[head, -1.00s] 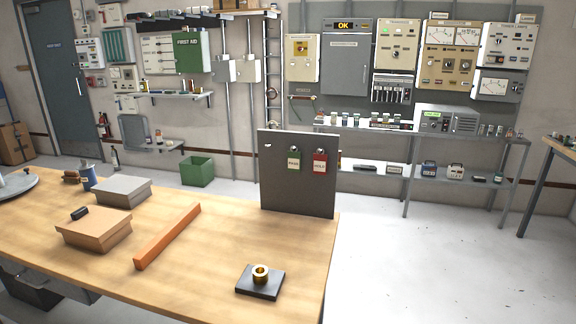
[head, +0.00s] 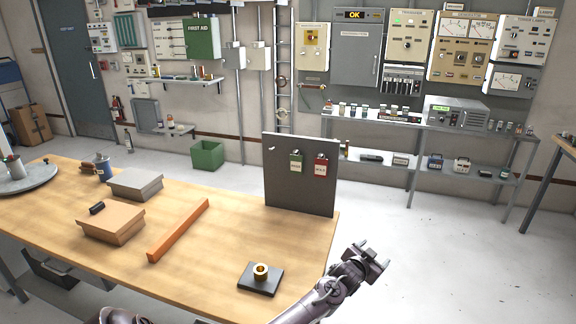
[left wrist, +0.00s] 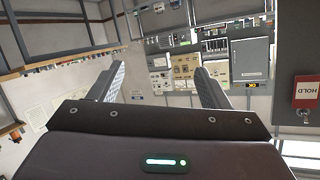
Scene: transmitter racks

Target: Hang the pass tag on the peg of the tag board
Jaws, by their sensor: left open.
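The dark grey tag board (head: 300,192) stands upright at the far right end of the wooden table. A green tag (head: 297,162), probably the pass tag though its lettering is too small to be sure, hangs on the board. To its right hangs a red tag (head: 321,169); it reads HOLD in the left wrist view (left wrist: 306,92). A bare peg (head: 271,149) sticks out at the board's upper left. My left gripper (head: 374,252) is open and empty, right of the table's edge and in front of the board, apart from the tags. My right gripper is out of view.
Open floor lies right of the table. A shelf unit (head: 425,126) stands along the back wall.

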